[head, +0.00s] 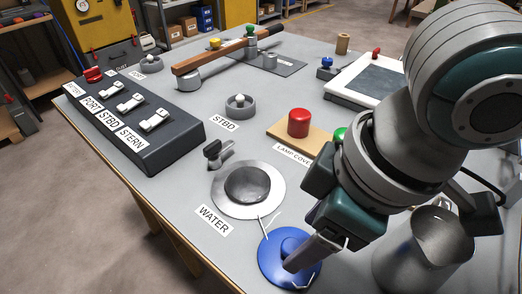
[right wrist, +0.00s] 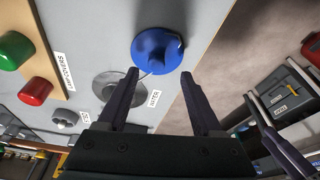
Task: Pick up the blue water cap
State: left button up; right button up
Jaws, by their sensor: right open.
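The blue water cap (head: 276,262) is a round disc with a raised knob, lying on the grey table near its front edge. A thin pale cord runs from it towards the silver round water fitting (head: 222,203), beside the WATER label. My right gripper (head: 290,266) is open above the cap, its near finger covering part of the cap. In the right wrist view the cap (right wrist: 152,50) shows just beyond the two spread fingertips (right wrist: 160,74), with nothing between the fingers. I cannot tell whether a finger touches the cap. My left gripper is not in view.
A metal jug (head: 405,262) stands close to the right of my gripper. A red lamp cover (head: 299,122) stands on a wooden board behind. A dark switch box (head: 150,140) is at the left. A small lever (head: 215,152) sits behind the fitting.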

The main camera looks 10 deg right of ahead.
aim_at(292, 245)
jog(key=x, duration=0.3)
jog(key=b+x, duration=0.1)
jog(key=shift+w+d+f, duration=0.1)
jog(key=shift+w+f, duration=0.15)
jog(key=shift+w, duration=0.05)
jog(key=shift+c, duration=0.3)
grip_shut()
